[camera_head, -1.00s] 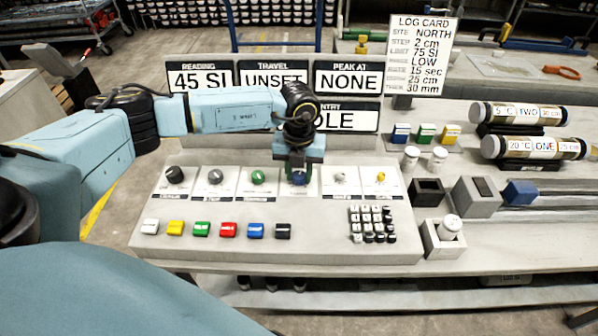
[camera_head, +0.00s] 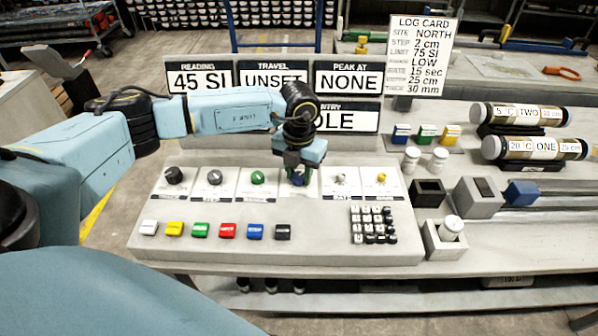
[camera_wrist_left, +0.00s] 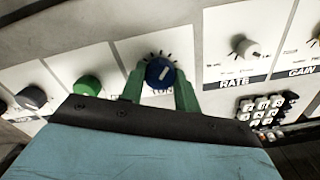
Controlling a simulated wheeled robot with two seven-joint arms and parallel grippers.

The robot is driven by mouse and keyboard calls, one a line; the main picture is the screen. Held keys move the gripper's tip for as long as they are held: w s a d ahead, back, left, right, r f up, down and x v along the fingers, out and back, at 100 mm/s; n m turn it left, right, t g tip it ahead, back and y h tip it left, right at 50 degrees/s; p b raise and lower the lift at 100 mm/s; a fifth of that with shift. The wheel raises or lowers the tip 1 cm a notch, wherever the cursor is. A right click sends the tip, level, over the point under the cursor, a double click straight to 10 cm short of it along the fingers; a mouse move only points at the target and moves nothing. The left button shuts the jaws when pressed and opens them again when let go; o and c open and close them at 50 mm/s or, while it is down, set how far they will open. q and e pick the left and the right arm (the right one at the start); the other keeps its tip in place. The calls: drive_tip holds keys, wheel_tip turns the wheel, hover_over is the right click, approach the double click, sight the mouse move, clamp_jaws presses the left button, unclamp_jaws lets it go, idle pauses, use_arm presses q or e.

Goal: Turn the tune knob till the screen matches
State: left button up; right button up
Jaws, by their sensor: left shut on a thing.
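The blue tune knob (camera_wrist_left: 160,73) sits on the console panel between my left gripper's green fingers in the left wrist view. Its white pointer line tilts up to the right, and its label below is partly hidden. My left gripper (camera_head: 298,178) is shut on this knob and hides most of it in the head view. The screens stand behind the panel: the reading screen (camera_head: 197,79) shows 45 SI, the travel screen (camera_head: 273,79) UNSET, the peak screen (camera_head: 347,79) NONE. A lower screen (camera_head: 355,118) is partly covered by my arm, with "OLE" readable. My right gripper is not in view.
A green knob (camera_head: 257,177) and a white rate knob (camera_head: 340,179) flank the held knob. Coloured buttons (camera_head: 227,230) and a keypad (camera_head: 373,225) lie in front. A log card (camera_head: 420,55) stands behind. Two core liners (camera_head: 535,148) rest at right.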

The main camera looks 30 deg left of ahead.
sight(299, 176)
use_arm(q)
drive_tip(key=o, duration=1)
drive_tip(key=shift+c, duration=0.2)
drive_tip(key=shift+r, duration=0.1)
wheel_tip(299, 176, up, 13)
drive_tip(key=shift+r+p, duration=0.15)
drive_tip(key=shift+p, duration=0.2)
